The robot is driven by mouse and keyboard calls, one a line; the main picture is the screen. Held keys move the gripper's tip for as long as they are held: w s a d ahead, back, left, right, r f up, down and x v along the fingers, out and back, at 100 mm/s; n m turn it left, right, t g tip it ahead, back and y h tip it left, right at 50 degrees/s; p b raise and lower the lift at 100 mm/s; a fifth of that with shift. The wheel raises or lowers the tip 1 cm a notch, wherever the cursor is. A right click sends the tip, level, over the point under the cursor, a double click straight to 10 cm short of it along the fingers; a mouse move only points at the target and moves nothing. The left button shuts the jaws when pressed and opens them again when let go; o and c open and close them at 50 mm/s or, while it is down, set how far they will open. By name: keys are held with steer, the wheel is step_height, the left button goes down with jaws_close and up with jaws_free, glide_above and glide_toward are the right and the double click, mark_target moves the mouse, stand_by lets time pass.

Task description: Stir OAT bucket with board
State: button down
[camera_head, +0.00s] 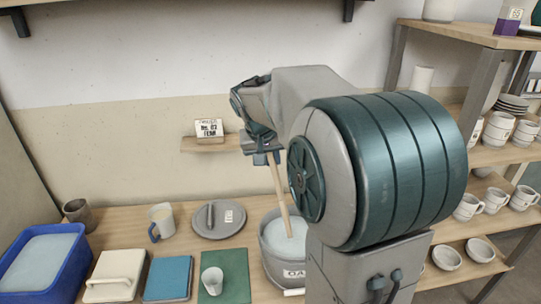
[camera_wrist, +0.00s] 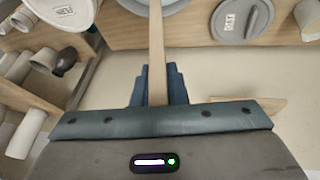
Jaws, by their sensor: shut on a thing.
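A grey bucket (camera_head: 272,265) with a label reading "OA…" stands on the table, filled with pale blue-grey glaze (camera_head: 285,240). Part of it is hidden behind my arm. My gripper (camera_head: 266,157) is above the bucket and shut on a wooden board (camera_head: 279,193). The board slants down and its lower end is in the bucket, at the glaze. In the wrist view the board (camera_wrist: 156,55) runs up from between my fingers (camera_wrist: 157,85) toward the bucket at the top edge.
A grey lid with a handle (camera_head: 219,219) lies left of the bucket; it also shows in the wrist view (camera_wrist: 243,20). A green board (camera_head: 232,272) with a cup (camera_head: 212,281), a blue block (camera_head: 168,278), a pitcher (camera_head: 162,221) and a blue tub (camera_head: 75,265) stand further left. Shelves of cups (camera_head: 498,130) are right.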

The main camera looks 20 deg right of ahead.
mark_target(281, 194)
steer(key=shift+s+d+f+b, duration=0.15)
steer(key=shift+d+f+b, duration=0.25)
steer(key=shift+f+b, duration=1.4)
steer(key=shift+s+d+f+b, duration=0.15)
steer(key=shift+d+f+b, duration=0.2)
steer(key=shift+f+b, duration=1.45)
steer(key=shift+s+d+f+b, duration=0.15)
steer(key=shift+d+f+b, duration=0.25)
steer(key=shift+f+b, duration=1.4)
steer(key=shift+f+p, duration=0.6)
steer(key=shift+p, duration=0.05)
